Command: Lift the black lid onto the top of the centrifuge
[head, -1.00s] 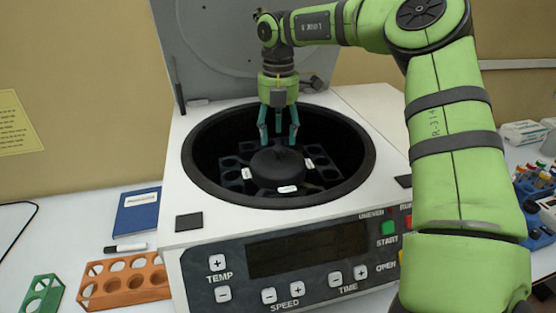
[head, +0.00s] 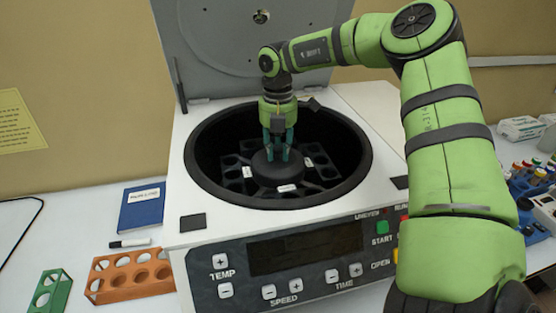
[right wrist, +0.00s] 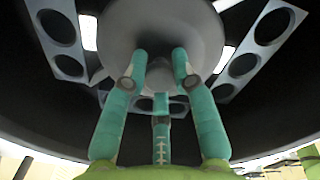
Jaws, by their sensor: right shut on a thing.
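The centrifuge (head: 196,250) is a white box with its grey cover raised at the back and a round black bowl inside. The round black lid (head: 277,177) sits in the middle of the rotor in the bowl. It also shows in the right wrist view (right wrist: 125,25) as a dark disc between the fingers. My right gripper (head: 278,157) points down into the bowl, with its teal fingers shut on the lid's top part. My left gripper is not in view.
The raised grey cover (head: 240,45) stands behind the bowl. An orange rack (head: 130,278), a green rack (head: 52,290) and a blue book (head: 141,208) lie left of the centrifuge. Tubes with coloured caps (head: 532,172) stand at the right. The bowl's rim (head: 200,185) surrounds the gripper.

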